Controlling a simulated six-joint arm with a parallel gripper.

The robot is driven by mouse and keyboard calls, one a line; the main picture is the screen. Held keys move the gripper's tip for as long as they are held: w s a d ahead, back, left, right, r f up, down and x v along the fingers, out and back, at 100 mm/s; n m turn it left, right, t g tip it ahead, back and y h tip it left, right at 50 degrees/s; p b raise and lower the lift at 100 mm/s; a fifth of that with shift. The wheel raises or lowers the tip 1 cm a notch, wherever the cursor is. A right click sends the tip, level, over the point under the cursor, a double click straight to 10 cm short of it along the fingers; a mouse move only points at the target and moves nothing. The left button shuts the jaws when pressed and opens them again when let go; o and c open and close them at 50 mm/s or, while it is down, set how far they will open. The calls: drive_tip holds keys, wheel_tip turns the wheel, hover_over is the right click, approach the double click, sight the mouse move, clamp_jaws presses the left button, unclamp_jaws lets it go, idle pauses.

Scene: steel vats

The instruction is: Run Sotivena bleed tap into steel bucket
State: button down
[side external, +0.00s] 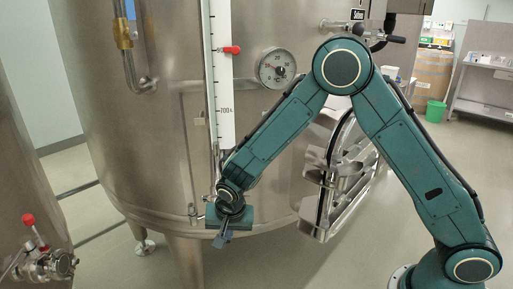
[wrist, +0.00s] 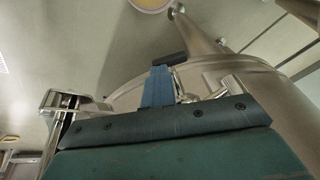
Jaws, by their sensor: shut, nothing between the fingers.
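The large steel vat (side external: 150,150) fills the middle of the side view. Small fittings, perhaps including the bleed tap (side external: 193,213), sit low on the vat at the foot of the level gauge. My gripper (side external: 225,238) is just right of and below them, pointing down, shut and empty. In the wrist view its blue fingers (wrist: 158,88) are together, with metal fittings (wrist: 188,97) partly hidden behind them. I cannot make out a steel bucket for certain.
Another vat with a red-handled tap (side external: 30,220) stands at the left. A round dial (side external: 276,68), the white gauge board (side external: 220,80) and an open hatch door (side external: 345,175) are on the main vat. A green bin (side external: 436,112) is far back. The floor below is clear.

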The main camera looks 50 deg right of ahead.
drive_tip(key=shift+s+d+f, duration=0.4)
drive_tip(key=shift+d, duration=0.1)
drive_tip(key=shift+a, duration=0.1)
idle(0.3)
drive_tip(key=shift+w+a, duration=0.6)
drive_tip(key=shift+a, duration=0.1)
drive_tip(key=shift+a+r, duration=0.1)
drive_tip(key=shift+r, duration=0.05)
drive_tip(key=v, duration=1.4)
drive_tip(key=shift+d+r, duration=0.2)
